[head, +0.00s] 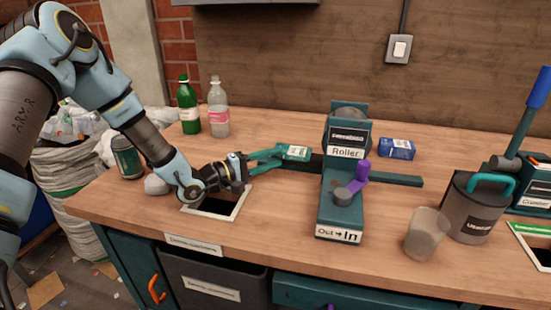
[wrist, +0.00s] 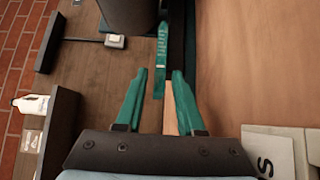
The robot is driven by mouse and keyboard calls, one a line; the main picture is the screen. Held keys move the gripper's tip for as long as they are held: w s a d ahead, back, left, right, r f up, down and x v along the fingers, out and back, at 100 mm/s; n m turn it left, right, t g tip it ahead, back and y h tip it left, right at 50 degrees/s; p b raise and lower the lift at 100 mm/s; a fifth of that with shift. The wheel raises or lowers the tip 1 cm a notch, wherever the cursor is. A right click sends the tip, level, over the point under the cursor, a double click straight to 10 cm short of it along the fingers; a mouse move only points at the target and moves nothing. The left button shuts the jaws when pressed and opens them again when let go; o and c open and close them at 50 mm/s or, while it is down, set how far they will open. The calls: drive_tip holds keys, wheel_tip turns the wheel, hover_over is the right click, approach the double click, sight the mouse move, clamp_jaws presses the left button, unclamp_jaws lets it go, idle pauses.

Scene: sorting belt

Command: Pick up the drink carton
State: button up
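A thin, flat teal-green carton (head: 297,153) with a white label is at the left end of the roller's rail. In the wrist view it shows edge-on as a narrow teal strip (wrist: 161,55). My gripper (head: 279,155) reaches toward it from the left. In the wrist view my gripper (wrist: 159,74) is open, and the carton's near end shows between the two teal fingers, with gaps on both sides. A blue box (head: 397,148) lies on the table behind the rail, right of the roller. I cannot tell which of the two is the drink carton.
The roller machine (head: 341,212) stands just right of my gripper. A table opening (head: 218,208) is below my wrist. Green (head: 188,110) and clear (head: 218,112) bottles stand behind, a can (head: 127,160) at left. A cup (head: 426,233) and a grey canister (head: 474,212) stand at right.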

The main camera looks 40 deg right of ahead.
drive_tip(key=shift+d, duration=0.1)
drive_tip(key=shift+c, duration=0.5)
drive_tip(key=c, duration=0.5)
idle(0.5)
wheel_tip(320, 180, up, 3)
drive_tip(key=shift+f+p, duration=0.15)
drive_tip(key=shift+p, duration=0.95)
drive_tip(key=shift+f, duration=0.15)
drive_tip(key=w+a+r+p, duration=0.1)
drive_tip(key=a+r+p, duration=0.1)
drive_tip(key=a, duration=0.5)
drive_tip(key=w+a+r+p, duration=0.2)
drive_tip(key=a+r+p, duration=0.1)
drive_tip(key=a, duration=0.3)
drive_tip(key=shift+a+p, duration=0.35)
drive_tip(key=shift+p, duration=0.25)
